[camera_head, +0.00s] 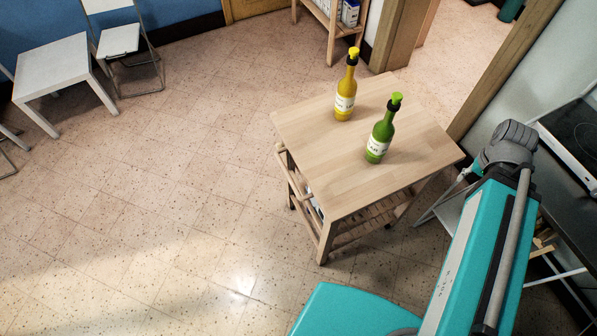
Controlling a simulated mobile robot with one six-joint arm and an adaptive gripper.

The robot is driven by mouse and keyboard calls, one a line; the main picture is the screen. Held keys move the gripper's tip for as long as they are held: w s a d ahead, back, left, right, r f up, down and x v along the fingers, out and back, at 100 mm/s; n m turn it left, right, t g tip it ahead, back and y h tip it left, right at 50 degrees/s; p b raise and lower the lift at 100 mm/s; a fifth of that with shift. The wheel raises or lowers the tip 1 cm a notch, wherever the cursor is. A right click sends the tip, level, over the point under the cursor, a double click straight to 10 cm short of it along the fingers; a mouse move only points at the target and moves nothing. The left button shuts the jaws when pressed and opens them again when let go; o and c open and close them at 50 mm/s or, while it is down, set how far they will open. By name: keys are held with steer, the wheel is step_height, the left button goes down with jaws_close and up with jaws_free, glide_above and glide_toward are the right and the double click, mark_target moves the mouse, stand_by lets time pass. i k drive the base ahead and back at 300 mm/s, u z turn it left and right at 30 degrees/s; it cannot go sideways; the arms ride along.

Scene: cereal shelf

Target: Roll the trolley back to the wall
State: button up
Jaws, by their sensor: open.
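The wooden trolley (310,150) stands on the tiled floor right of centre, with its corner toward me. It has a pale top, a rail handle (298,182) on its left side and slatted shelves below. A yellow bottle (345,97) and a green bottle (379,138) stand upright on top. The wall (500,92) is at the right, beyond the trolley's right corner. My teal arm crosses the lower right, but my gripper is not in view.
A white table (52,68) and a folding chair (118,40) stand at the upper left. A wooden shelf (334,22) is behind the trolley, beside a doorway. A dark counter (575,215) is at the right edge. The floor left of the trolley is clear.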

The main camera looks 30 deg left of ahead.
mark_target(327, 153)
steer(key=z, duration=1.2)
steer(key=k, duration=0.4)
steer(key=u, duration=1.95)
